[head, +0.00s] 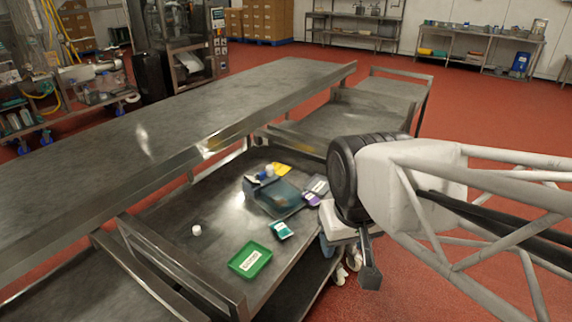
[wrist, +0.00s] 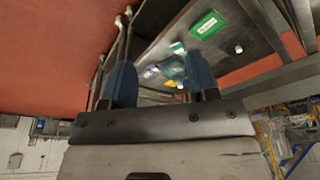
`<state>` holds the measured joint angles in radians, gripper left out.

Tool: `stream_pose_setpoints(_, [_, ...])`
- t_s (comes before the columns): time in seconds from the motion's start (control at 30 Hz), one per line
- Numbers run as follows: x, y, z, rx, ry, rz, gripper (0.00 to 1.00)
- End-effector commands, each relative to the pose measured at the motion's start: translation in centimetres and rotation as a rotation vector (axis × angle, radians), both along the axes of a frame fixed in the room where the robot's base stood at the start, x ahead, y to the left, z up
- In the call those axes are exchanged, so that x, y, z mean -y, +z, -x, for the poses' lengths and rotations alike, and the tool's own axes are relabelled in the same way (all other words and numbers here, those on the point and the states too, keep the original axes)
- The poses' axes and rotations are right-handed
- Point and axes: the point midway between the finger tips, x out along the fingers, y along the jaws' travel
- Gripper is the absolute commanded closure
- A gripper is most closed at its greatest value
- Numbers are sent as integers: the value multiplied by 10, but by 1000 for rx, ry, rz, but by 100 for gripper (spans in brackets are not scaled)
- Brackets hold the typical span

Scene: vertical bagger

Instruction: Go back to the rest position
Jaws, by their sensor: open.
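My gripper (wrist: 160,82) shows in the wrist view with its two blue fingers spread apart and nothing between them. In the head view my arm reaches in from the right, and the gripper end hangs beside the right edge of the steel cart tray (head: 165,222). The fingers are mostly hidden there by my own wrist. On the tray lie a green labelled tray (head: 250,260), a small teal packet (head: 281,230), a white cap-like piece (head: 196,230), a dark blue-grey device (head: 275,198), a purple-and-white packet (head: 311,199) and a yellow piece (head: 281,169).
A long steel table (head: 180,120) runs along the upper left, above the cart. Another low steel table (head: 350,115) stands behind. Shelves (head: 480,45) and stacked cartons (head: 265,18) are at the back. The red floor (head: 480,105) is open on the right.

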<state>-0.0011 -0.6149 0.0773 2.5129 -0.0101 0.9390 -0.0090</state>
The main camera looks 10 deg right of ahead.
Motion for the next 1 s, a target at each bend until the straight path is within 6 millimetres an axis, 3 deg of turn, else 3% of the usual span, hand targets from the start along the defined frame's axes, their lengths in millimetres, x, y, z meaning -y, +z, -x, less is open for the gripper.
stream_pose_setpoints(0.2, [3, -3, 12, 5, -35, -6, 46])
stream_pose_setpoints(1.0, [3, -2, 11, 5, -34, -6, 46])
